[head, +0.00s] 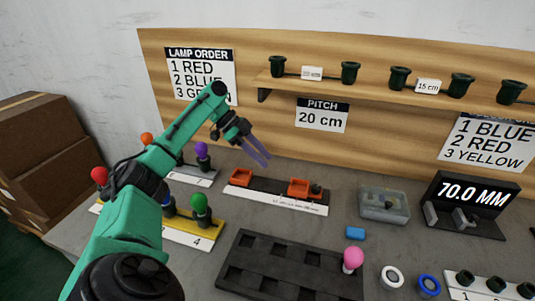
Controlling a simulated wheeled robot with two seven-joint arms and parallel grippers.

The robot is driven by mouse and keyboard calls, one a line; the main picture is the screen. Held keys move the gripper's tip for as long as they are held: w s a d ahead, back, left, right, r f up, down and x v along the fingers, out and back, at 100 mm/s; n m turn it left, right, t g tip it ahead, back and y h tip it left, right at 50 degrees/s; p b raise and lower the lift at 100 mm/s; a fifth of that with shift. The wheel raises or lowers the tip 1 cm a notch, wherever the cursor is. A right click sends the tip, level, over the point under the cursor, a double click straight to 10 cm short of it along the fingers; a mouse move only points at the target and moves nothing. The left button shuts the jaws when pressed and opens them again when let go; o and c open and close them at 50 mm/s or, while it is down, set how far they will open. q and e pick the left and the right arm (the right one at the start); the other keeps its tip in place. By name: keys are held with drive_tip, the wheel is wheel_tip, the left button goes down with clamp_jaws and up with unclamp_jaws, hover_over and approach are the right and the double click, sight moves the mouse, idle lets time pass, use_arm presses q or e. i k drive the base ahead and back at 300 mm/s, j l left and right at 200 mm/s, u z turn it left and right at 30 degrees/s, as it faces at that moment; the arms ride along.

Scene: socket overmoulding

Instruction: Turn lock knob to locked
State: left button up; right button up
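A small black knob (316,188) sits at the right end of a dark rail fixture (265,187), beside the right orange block (299,187). I take it for the lock knob; its setting is too small to read. Another orange block (241,177) is at the rail's left end, and a white ruled strip (285,203) runs along the front. My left gripper (266,162) is above and behind the rail, left of the knob and apart from it. Its two purple fingers show a gap, with nothing between them. My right gripper is out of view.
A grey translucent box (371,208) and a display reading 70.0 MM (470,191) stand right of the rail. A black tray (240,270) and pink ball (353,257) are in front. Coloured lamps (200,204) stand left. A shelf (400,92) overhangs behind.

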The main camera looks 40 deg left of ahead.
sight(316, 188)
drive_tip(key=k+l, duration=0.5)
drive_tip(key=k, duration=0.2)
drive_tip(key=k+l, duration=0.5)
drive_tip(key=k, duration=0.15)
